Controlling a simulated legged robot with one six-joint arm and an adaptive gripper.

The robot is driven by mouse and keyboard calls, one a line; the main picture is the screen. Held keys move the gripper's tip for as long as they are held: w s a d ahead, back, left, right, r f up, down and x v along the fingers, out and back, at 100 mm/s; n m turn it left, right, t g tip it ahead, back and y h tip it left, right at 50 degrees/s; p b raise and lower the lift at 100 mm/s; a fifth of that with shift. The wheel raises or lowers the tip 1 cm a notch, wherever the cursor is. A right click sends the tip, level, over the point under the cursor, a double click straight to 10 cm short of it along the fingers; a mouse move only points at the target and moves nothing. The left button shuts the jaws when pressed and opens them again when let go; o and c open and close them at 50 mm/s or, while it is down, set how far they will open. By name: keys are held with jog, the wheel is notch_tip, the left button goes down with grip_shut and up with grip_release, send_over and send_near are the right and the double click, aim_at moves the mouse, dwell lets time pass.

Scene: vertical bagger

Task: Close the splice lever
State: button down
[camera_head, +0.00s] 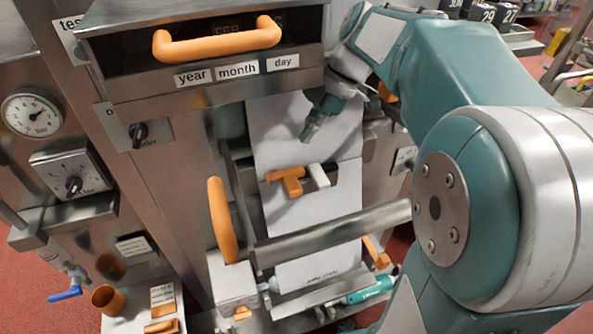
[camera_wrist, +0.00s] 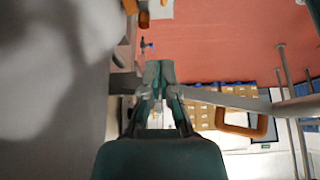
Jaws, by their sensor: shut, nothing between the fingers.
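My gripper (camera_head: 312,132) hangs in front of the upper part of the white film, below the date drawer. Its fingers are shut and empty; they also show together in the wrist view (camera_wrist: 159,72). No lever is labelled as the splice lever that I can read. A large upright orange handle (camera_head: 222,220) stands left of the film, below and left of my gripper. An orange loop handle (camera_wrist: 245,122) shows right of my fingers in the wrist view. A small orange T-shaped piece (camera_head: 288,181) lies across the film below my gripper, apart from it.
The date drawer (camera_head: 205,85) with its orange handle overhangs above left. A grey roller bar (camera_head: 335,233) crosses the film (camera_head: 290,130). A pressure gauge (camera_head: 32,114) and knobs are at left. An orange cup (camera_head: 108,299) stands lower left. Red floor is beyond.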

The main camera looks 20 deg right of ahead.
send_over(293, 185)
notch_tip(293, 185, down, 6)
jog(key=shift+a+r, duration=0.1)
jog(key=shift+a, duration=0.05)
jog(key=f, duration=0.3)
jog(key=shift+d+f, duration=0.2)
jog(key=shift+d, duration=0.2)
jog(key=shift+d+f, duration=0.15)
jog(key=shift+f, duration=0.2)
jog(key=shift+d+f+y, duration=0.45)
jog(key=shift+y, duration=0.55)
jog(key=shift+d+f, duration=0.2)
jog(key=shift+f, duration=0.1)
jog(key=shift+r, duration=0.1)
